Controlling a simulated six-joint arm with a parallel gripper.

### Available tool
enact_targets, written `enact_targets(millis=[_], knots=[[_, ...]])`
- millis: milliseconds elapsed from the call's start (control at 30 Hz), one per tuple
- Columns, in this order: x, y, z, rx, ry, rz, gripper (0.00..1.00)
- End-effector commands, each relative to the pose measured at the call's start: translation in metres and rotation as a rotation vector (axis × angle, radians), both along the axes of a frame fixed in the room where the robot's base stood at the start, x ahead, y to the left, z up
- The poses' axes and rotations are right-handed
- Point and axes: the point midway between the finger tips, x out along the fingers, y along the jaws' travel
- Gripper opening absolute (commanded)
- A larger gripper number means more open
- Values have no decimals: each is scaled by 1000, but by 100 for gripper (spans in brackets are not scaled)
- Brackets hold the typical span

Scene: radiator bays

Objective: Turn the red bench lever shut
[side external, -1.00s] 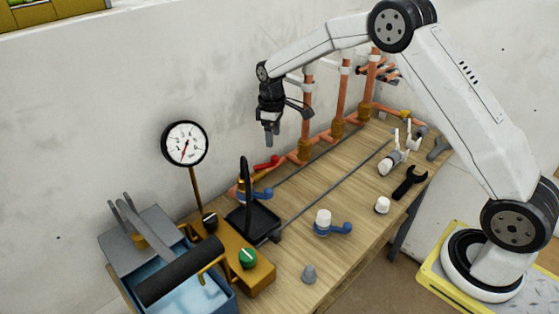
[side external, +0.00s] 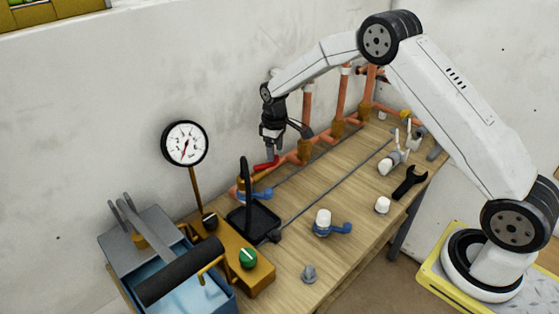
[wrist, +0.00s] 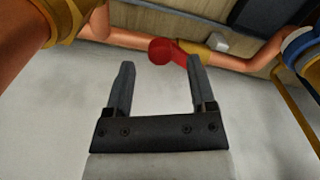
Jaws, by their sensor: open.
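The red lever (side external: 266,163) sits on the copper pipe at the back of the bench, left of the upright pipes. In the wrist view the red lever (wrist: 166,50) shows its rounded end just beyond and between my fingertips. My gripper (side external: 270,153) is directly above the lever, pointing down. In the wrist view my gripper (wrist: 157,66) is open, with one finger on each side of the lever's line and nothing held. Whether a finger touches the lever cannot be told.
A pressure gauge (side external: 185,144) stands to the left. Upright copper pipes (side external: 305,120) rise close to the right. The bench middle (side external: 310,190) is mostly clear.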

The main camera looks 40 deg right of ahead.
Motion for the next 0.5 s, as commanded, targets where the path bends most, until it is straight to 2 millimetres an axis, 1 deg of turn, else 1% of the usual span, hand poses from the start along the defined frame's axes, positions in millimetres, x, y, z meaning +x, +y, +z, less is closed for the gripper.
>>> enact_targets(millis=[33,100,200,500], knots=[[0,0,-7,1,1,0,71],[0,0,-13,1,1,0,71],[0,0,-20,1,0,0,71],[0,0,-24,0,-1,1,71]])
